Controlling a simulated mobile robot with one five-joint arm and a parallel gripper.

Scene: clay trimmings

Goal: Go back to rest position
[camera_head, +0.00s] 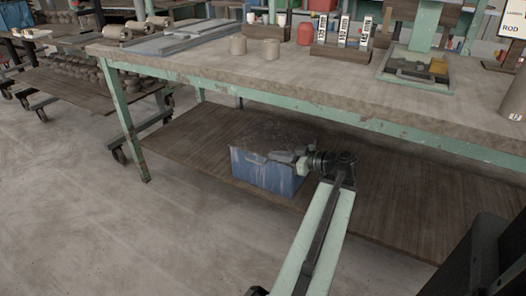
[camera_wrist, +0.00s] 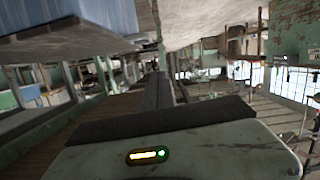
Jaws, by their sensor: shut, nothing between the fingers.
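My gripper (camera_head: 284,158) is at the end of my outstretched arm, over the right part of the top of a blue bin (camera_head: 262,176). It is shut with nothing held. From the head view I cannot tell whether the fingers touch the bin's contents. In the wrist view, the pale housing of my gripper (camera_wrist: 190,155) with a small lit strip fills the bottom, and the blue bin (camera_wrist: 75,14) shows at the upper left. The bin stands on the wooden lower shelf (camera_head: 190,139) and holds dark, crumbly material.
The workbench top (camera_head: 300,84) with its green frame is above and behind my gripper. A green bench leg (camera_head: 126,120) stands to the left. Cups (camera_head: 271,49), small boxes and a tray are on the bench. The concrete floor (camera_head: 80,230) at the front left is clear.

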